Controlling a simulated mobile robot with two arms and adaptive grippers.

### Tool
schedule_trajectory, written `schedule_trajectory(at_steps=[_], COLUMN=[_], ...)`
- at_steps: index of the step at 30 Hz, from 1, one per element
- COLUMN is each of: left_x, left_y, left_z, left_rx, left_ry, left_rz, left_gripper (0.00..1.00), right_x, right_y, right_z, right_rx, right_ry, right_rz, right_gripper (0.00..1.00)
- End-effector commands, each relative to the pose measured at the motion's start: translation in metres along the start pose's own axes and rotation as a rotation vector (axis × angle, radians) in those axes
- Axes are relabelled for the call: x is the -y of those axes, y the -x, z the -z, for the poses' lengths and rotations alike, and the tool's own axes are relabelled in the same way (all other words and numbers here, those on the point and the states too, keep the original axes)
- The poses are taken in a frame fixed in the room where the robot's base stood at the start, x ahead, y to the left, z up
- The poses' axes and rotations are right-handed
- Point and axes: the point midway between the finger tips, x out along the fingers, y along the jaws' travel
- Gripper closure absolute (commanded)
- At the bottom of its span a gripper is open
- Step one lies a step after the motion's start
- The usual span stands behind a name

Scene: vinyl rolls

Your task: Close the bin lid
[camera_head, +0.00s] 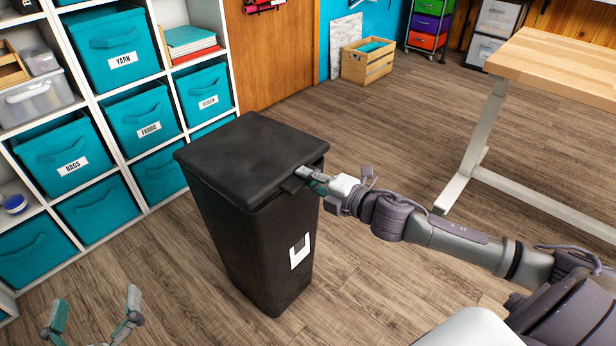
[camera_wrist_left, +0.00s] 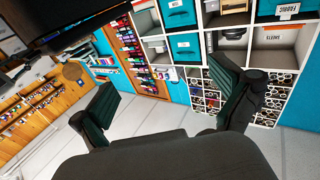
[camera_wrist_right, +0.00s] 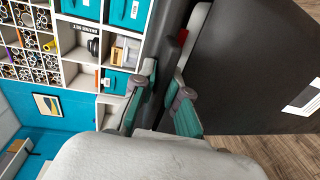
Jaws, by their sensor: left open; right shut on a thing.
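The black bin (camera_head: 262,250) stands upright on the wood floor, with a white mark on its front. Its black lid (camera_head: 252,150) lies flat across the top and looks level with the rim. My right gripper (camera_head: 304,176) is at the lid's front edge, shut on the lid's handle tab (camera_head: 292,186). In the right wrist view the fingers (camera_wrist_right: 160,95) are at the lid edge beside the bin wall (camera_wrist_right: 250,70). My left gripper (camera_head: 95,318) is open and empty, low at the front left, away from the bin. Its spread fingers (camera_wrist_left: 170,105) also show in the left wrist view.
A white shelf (camera_head: 90,90) with teal fabric bins (camera_head: 115,45) stands close behind and left of the bin. A wood-topped table (camera_head: 560,65) is at the right. A wooden crate (camera_head: 368,65) sits at the back.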

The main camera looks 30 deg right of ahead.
Motion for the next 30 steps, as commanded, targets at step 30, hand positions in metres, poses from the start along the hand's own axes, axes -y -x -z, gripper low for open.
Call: schedule_trajectory(at_steps=[30], left_x=[-0.005], left_y=[0.001], left_z=[0.035], left_rx=[-0.208], left_ry=[0.006], left_rz=[-0.011], left_gripper=[0.00], right_x=[0.019], right_y=[0.003], right_z=[0.000], right_rx=[0.002], right_ry=[-0.002], right_rz=[0.004], right_gripper=[0.62])
